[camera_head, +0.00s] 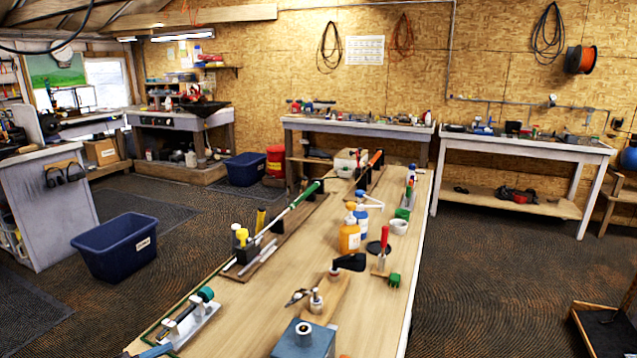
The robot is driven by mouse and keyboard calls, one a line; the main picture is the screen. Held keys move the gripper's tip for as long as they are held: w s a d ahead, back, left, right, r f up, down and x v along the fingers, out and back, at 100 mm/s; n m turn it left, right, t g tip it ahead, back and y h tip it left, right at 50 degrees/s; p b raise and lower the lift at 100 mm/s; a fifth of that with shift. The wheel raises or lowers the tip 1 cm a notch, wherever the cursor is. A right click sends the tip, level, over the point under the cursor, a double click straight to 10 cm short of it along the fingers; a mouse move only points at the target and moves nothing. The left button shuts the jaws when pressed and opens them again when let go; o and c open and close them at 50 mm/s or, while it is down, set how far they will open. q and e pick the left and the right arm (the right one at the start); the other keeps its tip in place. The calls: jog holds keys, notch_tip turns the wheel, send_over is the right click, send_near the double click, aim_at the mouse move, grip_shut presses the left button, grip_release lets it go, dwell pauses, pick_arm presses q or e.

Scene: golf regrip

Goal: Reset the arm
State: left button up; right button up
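Neither of my arms nor my grippers shows in the head view. A long wooden workbench (290,262) runs away from me through the middle. A golf club shaft with a green grip (305,195) lies tilted in a wooden holder on its left side. A grey clamp-like fixture (190,325) with a dark green cylinder sits at the near left corner. A blue-grey block (303,338) stands at the near edge, partly cut off by the frame.
A blue bin (118,248) is on the floor at left.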

pick_arm(q)
jog(key=a+f+n+t+y, duration=0.1)
jog(key=a+f+n+y, duration=0.1)
jog(key=f+n+y, duration=0.35)
jog(key=a+f+n+t+y, duration=0.1)
jog(key=a+f+n+y, duration=0.15)
jog(key=f, duration=0.55)
jog(key=s+f+n+g+y, duration=0.2)
jog(key=s+f+n, duration=0.5)
jog(key=s+f, duration=0.5)
jog(key=shift+n+g+y, duration=0.3)
jog(key=shift+g+y, duration=0.1)
jog(key=shift+y, duration=0.5)
jog(key=shift+d+f, duration=0.1)
